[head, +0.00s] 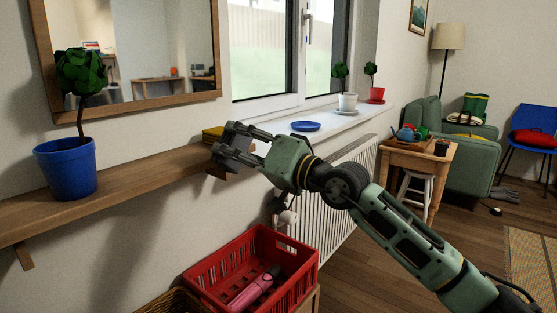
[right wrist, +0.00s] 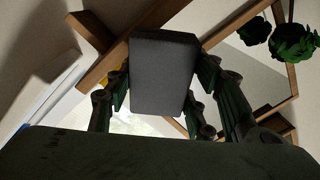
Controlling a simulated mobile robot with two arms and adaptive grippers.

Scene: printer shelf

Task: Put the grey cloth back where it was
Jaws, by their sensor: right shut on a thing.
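My right gripper (head: 238,147) is at the right end of the wooden wall shelf. It is shut on a dark grey, block-shaped thing that looks like the folded grey cloth (head: 229,155). In the right wrist view the grey cloth (right wrist: 163,72) sits between the fingers, its flat face plain and dark. Whether it touches the shelf (head: 140,182) cannot be told. A yellow folded thing (head: 212,133) lies on the shelf just behind the gripper, partly hidden by it. My left gripper is in neither view.
A blue pot (head: 66,170) with a small tree stands on the shelf's left part; bare shelf lies between it and the gripper. A mirror (head: 150,97) hangs above. A red crate (head: 215,290) is below. A blue plate (head: 305,126) lies on the windowsill.

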